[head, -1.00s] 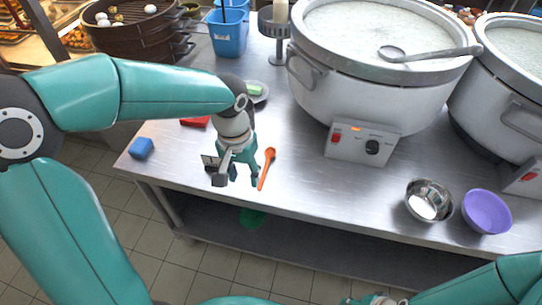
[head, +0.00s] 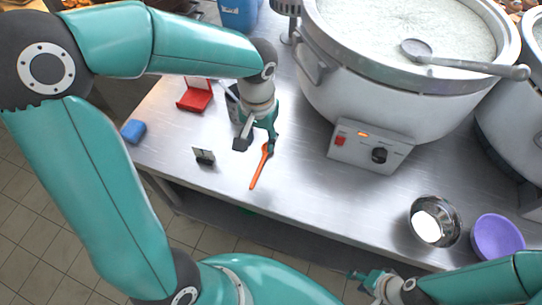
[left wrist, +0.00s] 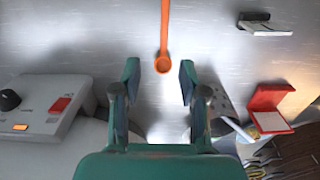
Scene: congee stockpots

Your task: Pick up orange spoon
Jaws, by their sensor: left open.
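The orange spoon (head: 259,172) lies on the steel table, its handle pointing toward the front edge. In the left wrist view the spoon (left wrist: 164,32) runs down from the top edge, and its bowl end lies between my finger lines. My left gripper (head: 257,143) is over the spoon's bowl end, partly hiding it in the head view. In the left wrist view the left gripper (left wrist: 159,84) is open, one finger on each side of the spoon's end, nothing gripped. My right gripper (head: 366,282) is low in the head view, away from the spoon; its jaws are unclear.
A large stockpot (head: 345,72) with a control box (head: 371,147) stands right of the spoon. A small dark holder (head: 204,156), a red case (head: 195,97) and a blue sponge (head: 133,131) lie left. A steel bowl (head: 452,211) and purple bowl (head: 497,238) are at right.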

